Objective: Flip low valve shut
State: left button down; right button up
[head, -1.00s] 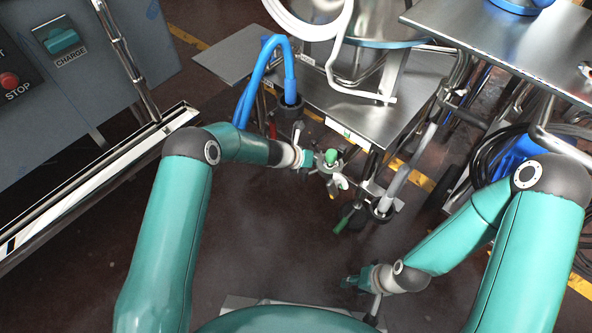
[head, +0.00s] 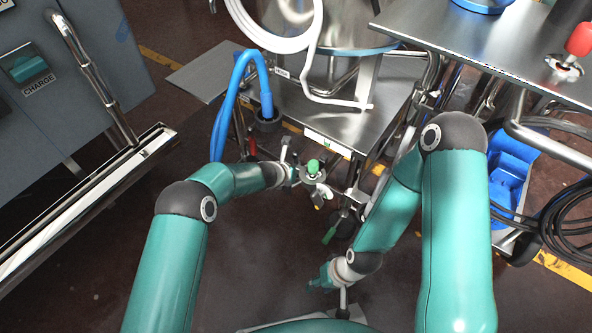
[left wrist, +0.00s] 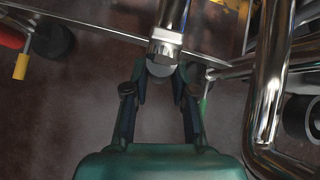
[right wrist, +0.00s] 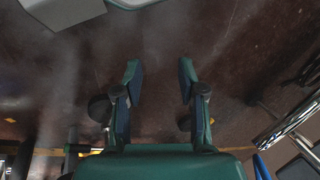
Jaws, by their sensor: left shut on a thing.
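A low green lever handle (head: 328,236), likely the low valve, hangs below the steel cart's front edge; a small green lever (left wrist: 205,101) also shows right of the fingers in the left wrist view. My left gripper (head: 292,174) is beside a metal fitting with a green knob (head: 313,167). In the left wrist view my left gripper (left wrist: 161,82) is closed around the end of a metal pipe fitting (left wrist: 164,46). My right gripper (head: 318,278) is low, below and apart from the green handle. In the right wrist view my right gripper (right wrist: 160,70) is open and empty over dark floor.
The steel cart (head: 340,125) carries white and blue hoses (head: 222,115). A higher steel table (head: 480,50) with a red knob (head: 580,40) stands right, near my right arm. A blue crate (head: 512,170) and black cables lie right. A grey cabinet (head: 60,110) stands left.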

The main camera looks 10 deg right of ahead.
pick_arm(q)
jog(key=c, duration=0.9)
grip_release()
jog(key=shift+c, duration=0.2)
